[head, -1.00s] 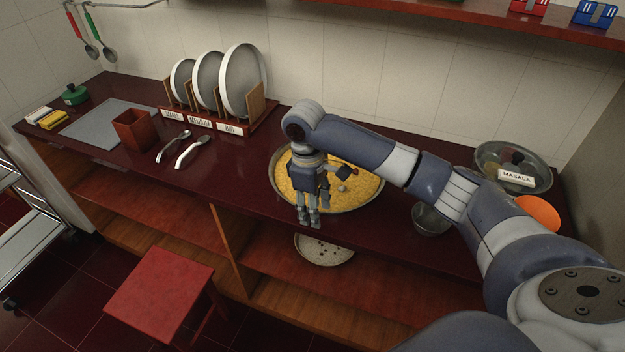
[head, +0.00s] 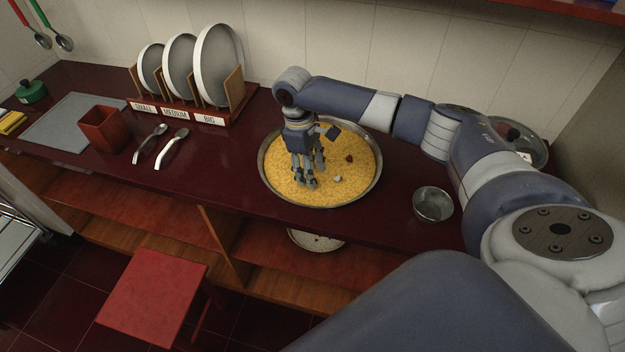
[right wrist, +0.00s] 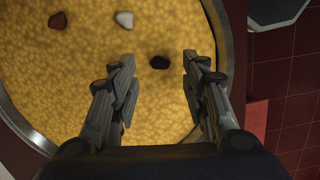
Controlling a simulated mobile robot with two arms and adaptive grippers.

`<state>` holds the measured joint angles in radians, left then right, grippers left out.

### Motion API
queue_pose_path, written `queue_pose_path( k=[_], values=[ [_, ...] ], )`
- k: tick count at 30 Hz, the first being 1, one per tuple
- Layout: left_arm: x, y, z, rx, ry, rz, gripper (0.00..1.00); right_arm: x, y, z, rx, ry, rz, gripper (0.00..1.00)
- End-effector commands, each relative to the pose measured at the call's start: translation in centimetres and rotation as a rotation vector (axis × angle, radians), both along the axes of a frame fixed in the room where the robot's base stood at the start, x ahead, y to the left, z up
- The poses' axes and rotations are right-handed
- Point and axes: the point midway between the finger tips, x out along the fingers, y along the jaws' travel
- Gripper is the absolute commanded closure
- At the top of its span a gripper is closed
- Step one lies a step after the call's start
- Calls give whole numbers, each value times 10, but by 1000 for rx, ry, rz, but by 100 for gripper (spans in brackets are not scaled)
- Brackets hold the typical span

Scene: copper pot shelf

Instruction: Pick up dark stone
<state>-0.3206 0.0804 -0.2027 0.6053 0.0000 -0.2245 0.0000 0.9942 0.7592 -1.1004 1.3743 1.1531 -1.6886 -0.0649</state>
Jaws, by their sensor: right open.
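A dark stone (right wrist: 159,62) lies on the yellow grains in the right wrist view, between and just beyond my open fingertips. It is hidden behind my gripper in the head view. The grains fill a wide round metal pan (head: 376,180) on the counter. My right gripper (head: 307,184) is open, pointing down over the left part of the pan; it also shows in the right wrist view (right wrist: 158,58). A reddish stone (head: 349,158) and a pale stone (head: 337,179) lie on the grains. They also show at the top of the right wrist view. My left gripper is out of view.
A small metal bowl (head: 433,205) stands right of the pan. Two spoons (head: 165,148), a red box (head: 103,129) and a rack of plates (head: 186,113) are to the left. A red stool (head: 153,296) stands in front. Dark counter is clear left of the pan.

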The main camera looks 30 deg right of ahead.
Motion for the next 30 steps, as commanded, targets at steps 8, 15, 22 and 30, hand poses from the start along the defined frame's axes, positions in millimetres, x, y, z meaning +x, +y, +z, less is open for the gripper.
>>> queue_pose_path(
  k=[8, 15, 22, 30],
  values=[
    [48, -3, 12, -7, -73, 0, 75, -4, -3, -29, -1, 0, 1, 58],
    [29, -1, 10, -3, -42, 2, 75, -4, -3, -29, -1, -2, 1, 67],
    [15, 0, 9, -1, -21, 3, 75, -4, -3, -29, -1, -2, 1, 93],
    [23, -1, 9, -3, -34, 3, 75, -3, -3, -29, -1, -2, 1, 93]
  ],
)
